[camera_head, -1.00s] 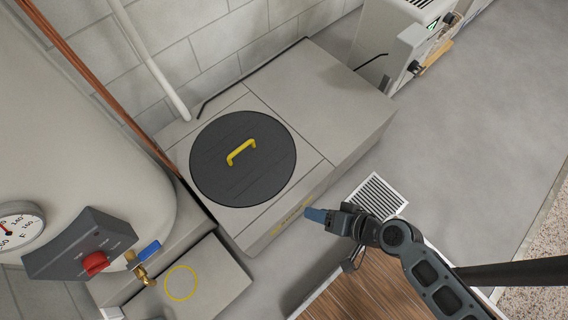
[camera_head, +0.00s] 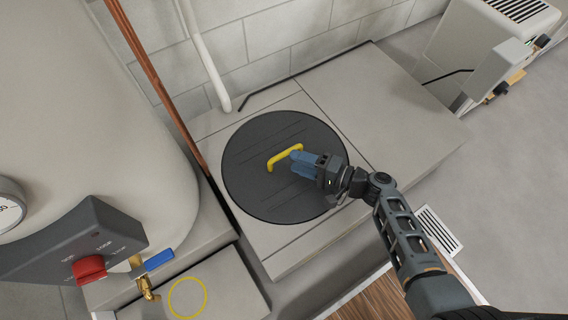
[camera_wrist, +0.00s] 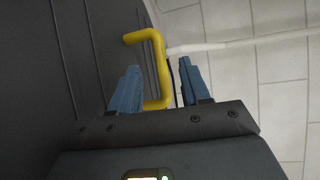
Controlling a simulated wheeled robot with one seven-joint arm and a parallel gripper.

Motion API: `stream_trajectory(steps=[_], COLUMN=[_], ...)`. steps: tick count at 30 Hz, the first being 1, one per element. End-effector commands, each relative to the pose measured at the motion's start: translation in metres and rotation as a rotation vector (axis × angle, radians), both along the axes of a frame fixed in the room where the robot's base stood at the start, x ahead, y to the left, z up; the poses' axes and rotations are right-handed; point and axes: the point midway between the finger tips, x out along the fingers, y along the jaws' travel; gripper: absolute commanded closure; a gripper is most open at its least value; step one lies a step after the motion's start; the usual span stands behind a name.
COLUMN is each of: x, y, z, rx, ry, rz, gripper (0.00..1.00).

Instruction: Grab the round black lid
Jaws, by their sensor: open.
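The round black lid (camera_head: 262,198) lies flat on a grey concrete block, with a yellow bar handle (camera_head: 285,157) across its middle. My gripper (camera_head: 296,160) is over the lid, with its blue fingertips at the right end of the handle. In the wrist view my gripper (camera_wrist: 158,85) is open, and the yellow handle (camera_wrist: 160,62) shows between and beyond its two blue fingers. Its near end lies close to the left finger; whether they touch I cannot tell. The dark lid (camera_wrist: 75,50) fills the left of that view.
The concrete block (camera_head: 390,105) extends to the right. A tank (camera_head: 130,110) with a grey control box (camera_head: 70,245), red knob and blue-handled valve stands at left. A white pipe (camera_head: 203,55) runs down the wall behind. A grey unit (camera_head: 485,50) stands at upper right.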

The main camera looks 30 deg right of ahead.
Motion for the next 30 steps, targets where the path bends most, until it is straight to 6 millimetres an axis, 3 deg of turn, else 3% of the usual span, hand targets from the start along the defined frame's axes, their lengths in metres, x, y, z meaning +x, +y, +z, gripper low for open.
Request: stream_trajectory(steps=[12,21,30], x=[0.043,0.046,0.046], y=[0.025,0.027,0.027], z=[-0.009,-0.009,-0.009], rx=[-0.001,-0.002,-0.002], ry=[0.0,0.001,0.0], rz=[0.001,-0.001,-0.001], gripper=[0.53,0.54,0.83])
